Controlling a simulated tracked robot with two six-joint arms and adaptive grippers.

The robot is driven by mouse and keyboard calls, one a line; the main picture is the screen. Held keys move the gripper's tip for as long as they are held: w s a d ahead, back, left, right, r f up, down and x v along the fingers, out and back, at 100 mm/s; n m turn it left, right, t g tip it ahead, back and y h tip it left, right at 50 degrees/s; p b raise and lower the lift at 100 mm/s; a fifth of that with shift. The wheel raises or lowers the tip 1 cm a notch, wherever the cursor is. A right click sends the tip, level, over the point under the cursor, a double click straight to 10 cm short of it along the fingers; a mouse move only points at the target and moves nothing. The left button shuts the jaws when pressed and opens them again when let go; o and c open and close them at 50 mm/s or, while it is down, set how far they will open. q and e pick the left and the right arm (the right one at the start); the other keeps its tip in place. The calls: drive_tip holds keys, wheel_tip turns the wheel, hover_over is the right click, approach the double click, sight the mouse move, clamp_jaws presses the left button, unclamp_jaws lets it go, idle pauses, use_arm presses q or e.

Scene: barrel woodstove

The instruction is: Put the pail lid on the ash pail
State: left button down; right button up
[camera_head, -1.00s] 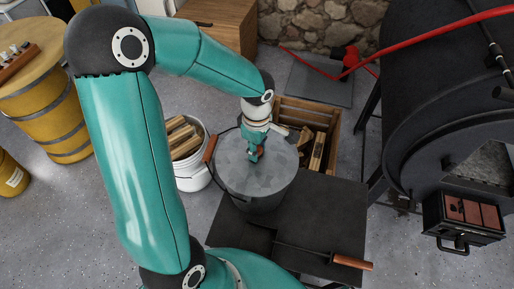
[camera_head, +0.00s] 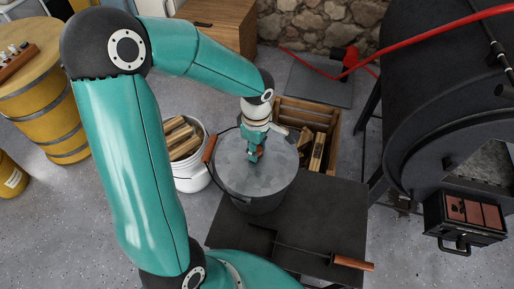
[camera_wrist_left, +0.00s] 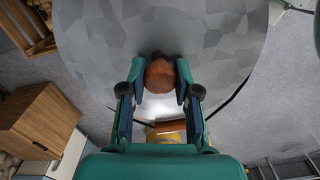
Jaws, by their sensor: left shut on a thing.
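The pail lid (camera_head: 274,164) is a round grey galvanized disc with a brown wooden knob (camera_wrist_left: 160,74). It lies over the top of the dark grey ash pail (camera_head: 262,204) and hides the pail's opening. I cannot tell whether its rim is fully seated. The pail stands on a black table, its wooden-gripped handle (camera_head: 210,148) hanging to the left. My left gripper (camera_head: 256,155) is shut on the lid's knob; in the left wrist view its fingers (camera_wrist_left: 160,84) close on both sides of it. My right gripper is in neither view.
The black barrel stove (camera_head: 425,110) is at right.

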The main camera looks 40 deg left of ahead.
use_arm(q)
drive_tip(key=c, duration=0.8)
unclamp_jaws()
drive_tip(key=shift+o, duration=0.4)
drive_tip(key=shift+o, duration=1.4)
drive_tip(key=shift+r, duration=0.15)
drive_tip(key=shift+r+p, duration=2.2)
drive_tip(key=shift+r, duration=1.2)
